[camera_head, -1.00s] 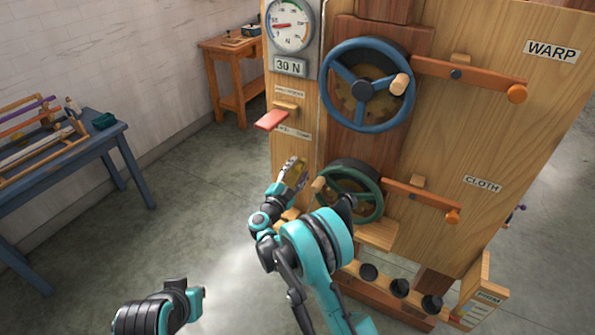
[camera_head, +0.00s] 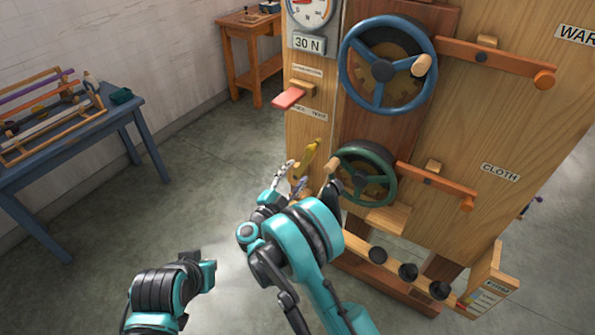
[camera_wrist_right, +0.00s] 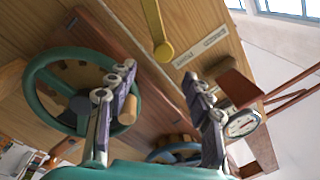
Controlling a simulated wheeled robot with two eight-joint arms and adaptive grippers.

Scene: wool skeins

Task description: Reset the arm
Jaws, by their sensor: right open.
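My right arm (camera_head: 300,245) reaches up from the bottom of the head view toward the wooden panel. Its gripper (camera_head: 292,180) is near the left edge of the panel, left of the green handwheel (camera_head: 365,155). In the right wrist view the gripper (camera_wrist_right: 160,82) has its two fingers spread, with nothing between them. A yellow lever (camera_wrist_right: 158,30) shows on the panel beyond the fingertips; it also shows in the head view (camera_head: 308,160). The left finger overlaps the green wheel near its wooden knob (camera_wrist_right: 127,108); contact is unclear. My left arm (camera_head: 160,295) is low at left, its gripper not visible.
Above are a blue handwheel (camera_head: 385,70), a dial gauge (camera_head: 308,10) and a red paddle (camera_head: 289,97). Orange levers (camera_head: 490,62) stick out on the right. A blue table (camera_head: 130,115) stands at left. The floor between it and the panel is clear.

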